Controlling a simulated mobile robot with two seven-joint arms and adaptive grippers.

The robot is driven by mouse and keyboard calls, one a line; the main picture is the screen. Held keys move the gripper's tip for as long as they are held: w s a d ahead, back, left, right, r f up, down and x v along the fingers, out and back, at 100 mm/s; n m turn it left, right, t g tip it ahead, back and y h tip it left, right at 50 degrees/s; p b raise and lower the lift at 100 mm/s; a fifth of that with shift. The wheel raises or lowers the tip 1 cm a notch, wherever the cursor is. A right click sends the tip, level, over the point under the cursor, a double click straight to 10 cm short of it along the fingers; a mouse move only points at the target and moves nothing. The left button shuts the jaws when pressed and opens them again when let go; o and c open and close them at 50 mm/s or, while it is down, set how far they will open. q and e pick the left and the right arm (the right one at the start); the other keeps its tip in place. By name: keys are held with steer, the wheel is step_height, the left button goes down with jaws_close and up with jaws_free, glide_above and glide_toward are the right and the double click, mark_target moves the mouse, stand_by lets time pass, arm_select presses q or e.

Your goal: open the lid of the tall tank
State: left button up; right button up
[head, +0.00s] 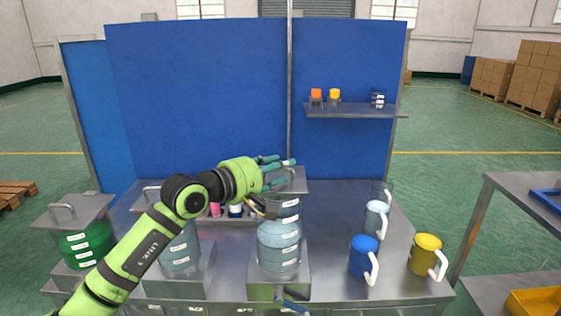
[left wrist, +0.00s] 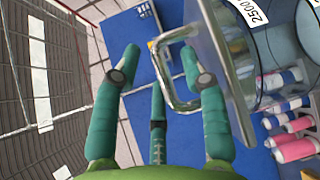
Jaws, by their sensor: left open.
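The tall tank (head: 278,245) is a clear, bluish cylinder with white labels, standing on a metal block at the middle of the bench. Its flat grey lid (head: 298,185) lies on top. My left gripper (head: 279,168) is at the lid's height and partly covers it. In the left wrist view the lid (left wrist: 223,70) stands edge-on at the right, with its bent metal handle (left wrist: 161,66) reaching between the green fingers of my open left gripper (left wrist: 160,62). I cannot tell whether any finger touches the handle.
A green tank (head: 86,243) and a shorter clear tank (head: 180,250) stand to the left. Blue (head: 362,256) and yellow (head: 424,254) mugs stand at the right, with a clear jug (head: 376,217) behind. A shelf (head: 350,111) holds small jars. Coloured bottles (left wrist: 296,147) sit behind the tall tank.

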arm_select(q)
steer(key=shift+w+d, duration=0.3)
steer(key=shift+d, duration=0.05)
arm_select(e)
steer(key=shift+r, duration=0.2)
arm_select(q)
steer(key=shift+f, duration=0.1)
steer(key=shift+c, duration=0.4)
jaws_close()
arm_select(e)
steer(key=shift+s, duration=0.1)
steer(key=shift+r, duration=0.1)
